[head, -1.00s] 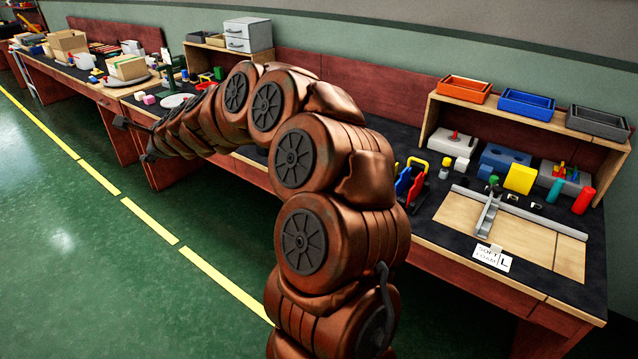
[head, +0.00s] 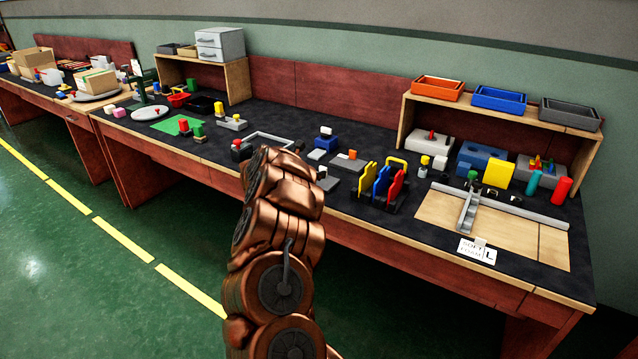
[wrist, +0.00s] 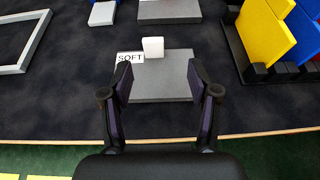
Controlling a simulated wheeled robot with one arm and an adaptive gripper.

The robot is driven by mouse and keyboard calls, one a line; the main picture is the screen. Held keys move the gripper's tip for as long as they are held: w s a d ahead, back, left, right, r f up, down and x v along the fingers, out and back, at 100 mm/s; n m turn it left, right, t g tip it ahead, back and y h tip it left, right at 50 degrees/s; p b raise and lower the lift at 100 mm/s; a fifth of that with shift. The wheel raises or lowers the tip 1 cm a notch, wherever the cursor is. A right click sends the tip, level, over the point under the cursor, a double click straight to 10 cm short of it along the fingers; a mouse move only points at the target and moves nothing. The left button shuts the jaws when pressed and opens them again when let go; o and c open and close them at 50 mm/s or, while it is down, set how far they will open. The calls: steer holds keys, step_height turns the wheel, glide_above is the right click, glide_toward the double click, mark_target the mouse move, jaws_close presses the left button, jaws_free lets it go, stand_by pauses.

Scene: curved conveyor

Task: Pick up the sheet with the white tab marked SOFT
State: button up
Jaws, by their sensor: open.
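The sheet (wrist: 163,84) is a flat grey slab on the black bench top in the wrist view, near the front edge. A white tab (wrist: 153,47) stands at its far edge, and a white label reading SOFT (wrist: 130,58) is just left of the tab. My gripper (wrist: 160,78) is open, its fingers on either side of the sheet in the picture. I cannot tell how high it is above it. In the head view, the sheet (head: 329,184) shows partly beside my arm, and my gripper is hidden there.
A rack with yellow, blue and red panels (head: 384,185) stands just right of the sheet. A pale frame (wrist: 22,42) lies to the left. A slab with an orange block (head: 347,161) lies behind. A card reading SOFT FOAM L (head: 478,251) is by the wooden board.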

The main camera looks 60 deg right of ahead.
mark_target(317, 181)
steer(key=shift+w+p+x, duration=0.15)
steer(key=shift+p+x, duration=0.2)
steer(key=shift+x, duration=0.65)
steer(key=shift+w+p+x, duration=0.15)
steer(key=shift+p+x, duration=0.15)
steer(key=shift+x, duration=0.75)
steer(key=shift+w+d+f, duration=0.15)
steer(key=shift+d+f, duration=0.1)
steer(key=shift+f, duration=0.4)
steer(key=shift+p+x, duration=0.5)
steer(key=shift+x, duration=0.4)
steer(key=shift+d+f, duration=0.1)
steer(key=shift+d, duration=0.15)
steer(key=c, duration=0.9)
